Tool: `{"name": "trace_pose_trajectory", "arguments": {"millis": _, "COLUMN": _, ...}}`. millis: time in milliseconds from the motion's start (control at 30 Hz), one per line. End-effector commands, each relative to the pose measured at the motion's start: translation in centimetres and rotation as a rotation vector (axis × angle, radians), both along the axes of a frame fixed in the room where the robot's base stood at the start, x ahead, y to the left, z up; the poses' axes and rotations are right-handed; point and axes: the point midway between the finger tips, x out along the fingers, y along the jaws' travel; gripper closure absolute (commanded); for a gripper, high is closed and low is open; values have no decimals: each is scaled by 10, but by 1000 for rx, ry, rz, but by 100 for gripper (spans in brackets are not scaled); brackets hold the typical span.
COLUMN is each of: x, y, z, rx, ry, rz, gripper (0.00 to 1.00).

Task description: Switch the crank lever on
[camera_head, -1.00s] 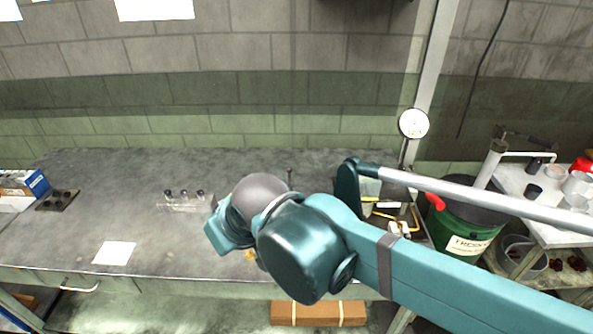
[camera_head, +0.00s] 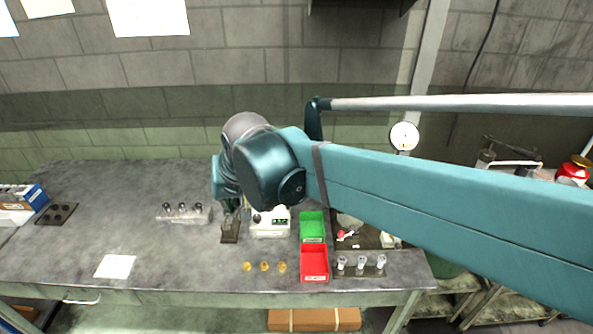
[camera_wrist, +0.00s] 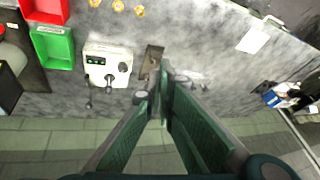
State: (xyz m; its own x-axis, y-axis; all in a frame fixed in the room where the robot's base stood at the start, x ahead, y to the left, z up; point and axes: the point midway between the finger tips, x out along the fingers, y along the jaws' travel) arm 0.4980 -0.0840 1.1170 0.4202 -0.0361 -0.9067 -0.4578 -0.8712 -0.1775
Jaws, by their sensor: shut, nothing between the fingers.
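A small brown base plate with an upright metal part (camera_head: 230,233) stands on the bench, left of the white box; it also shows in the wrist view (camera_wrist: 150,62), just beyond my fingertips. A red-handled part (camera_head: 346,235) sits on a dark plate right of the green bin. I cannot tell for certain which of these is the crank lever, nor its setting. My gripper (camera_wrist: 162,80) is shut and empty, pointing toward the brown base plate and apparently above it; contact is unclear. In the head view, my wrist mostly hides it.
The white box with a green display (camera_head: 270,222) stands right of the brown base. Green bin (camera_head: 313,226), red bin (camera_head: 315,263), brass pieces (camera_head: 264,267) and clear cylinders (camera_head: 361,263) are nearby. A clear rack (camera_head: 183,215) is to the left. The bench's left middle is mostly free.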

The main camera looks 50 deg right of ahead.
Motion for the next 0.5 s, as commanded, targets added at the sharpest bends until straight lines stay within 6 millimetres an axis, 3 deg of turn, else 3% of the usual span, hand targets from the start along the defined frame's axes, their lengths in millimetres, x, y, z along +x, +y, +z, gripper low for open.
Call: {"name": "trace_pose_trajectory", "arguments": {"millis": 500, "x": 33, "y": -64, "z": 24, "rx": 127, "ry": 92, "rz": -279, "gripper": 100}}
